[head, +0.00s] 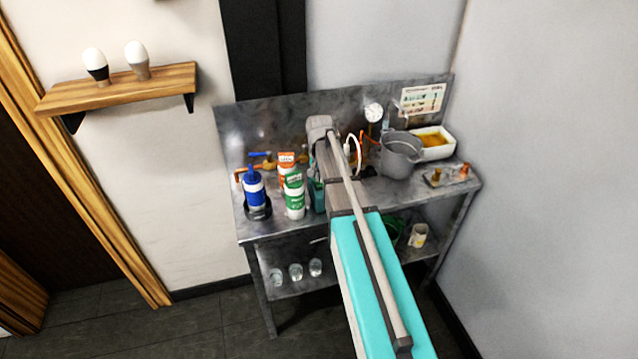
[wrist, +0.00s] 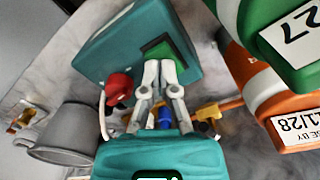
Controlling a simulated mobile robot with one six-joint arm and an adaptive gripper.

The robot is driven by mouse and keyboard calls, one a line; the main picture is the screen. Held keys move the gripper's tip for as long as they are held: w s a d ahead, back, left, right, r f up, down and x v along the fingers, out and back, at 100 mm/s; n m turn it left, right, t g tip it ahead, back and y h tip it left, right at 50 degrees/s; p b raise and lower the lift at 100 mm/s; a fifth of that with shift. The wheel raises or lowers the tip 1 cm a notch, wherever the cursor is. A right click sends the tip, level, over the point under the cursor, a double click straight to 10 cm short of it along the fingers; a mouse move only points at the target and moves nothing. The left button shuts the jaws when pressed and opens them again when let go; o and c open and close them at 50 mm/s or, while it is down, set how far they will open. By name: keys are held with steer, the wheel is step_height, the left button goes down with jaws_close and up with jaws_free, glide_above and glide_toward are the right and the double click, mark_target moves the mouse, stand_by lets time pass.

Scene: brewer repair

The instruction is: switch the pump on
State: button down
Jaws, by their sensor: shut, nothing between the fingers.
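The pump is a teal box (wrist: 120,45) in the wrist view, with a green square switch (wrist: 158,47) on its face. Part of the pump (head: 318,196) shows in the head view, between the bottles and my arm. My gripper (wrist: 160,66) is shut and empty, its fingertips at the lower edge of the green switch. I cannot tell whether they touch it or whether it is pressed. In the head view my arm hides the gripper and most of the pump.
Green-and-white (head: 294,195), orange (head: 286,163) and blue (head: 254,190) bottles stand left of the pump. A grey pot (head: 400,155) and a white tray (head: 437,143) stand right. A red part (wrist: 119,88) is close left of my fingers.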

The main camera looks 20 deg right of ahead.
mark_target(320, 185)
steer(key=shift+f+b, duration=0.85)
stand_by(0.7)
steer(key=shift+r, duration=0.15)
steer(key=shift+r+p, duration=3.4)
steer(key=shift+p, duration=0.2)
steer(key=s+a+n, duration=0.3)
steer(key=s+a, duration=0.4)
steer(key=s, duration=0.2)
steer(key=s+a+n+b, duration=0.1)
steer(key=s+a+n, duration=0.3)
steer(key=s, duration=0.6)
steer(key=a+f, duration=0.1)
steer(key=a, duration=0.1)
steer(key=shift+s+a, duration=0.2)
steer(key=shift+a, duration=0.2)
